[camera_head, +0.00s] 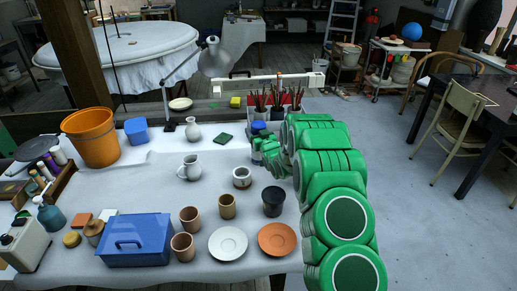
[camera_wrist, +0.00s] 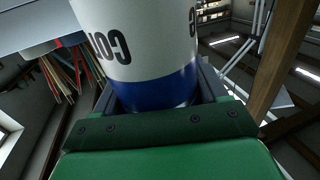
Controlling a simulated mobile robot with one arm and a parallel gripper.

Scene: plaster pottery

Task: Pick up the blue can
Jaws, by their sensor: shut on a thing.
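The blue can shows in the wrist view as a white cylinder with dark lettering and a blue band (camera_wrist: 160,92). My gripper (camera_wrist: 158,98) is shut on it, with a dark finger on each side of the blue end. In the head view the can's blue part (camera_head: 258,127) shows just above my gripper (camera_head: 257,147), at the back right of the table. My fingers and arm hide most of the can there. I cannot tell whether it touches the table.
Brush pots (camera_head: 278,112) stand close behind my gripper. A dark cup (camera_head: 273,201), a small pale mug (camera_head: 242,177) and a green sponge (camera_head: 223,138) are nearby. A blue toolbox (camera_head: 136,240), plates (camera_head: 228,243) and an orange bucket (camera_head: 92,138) stand further off.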

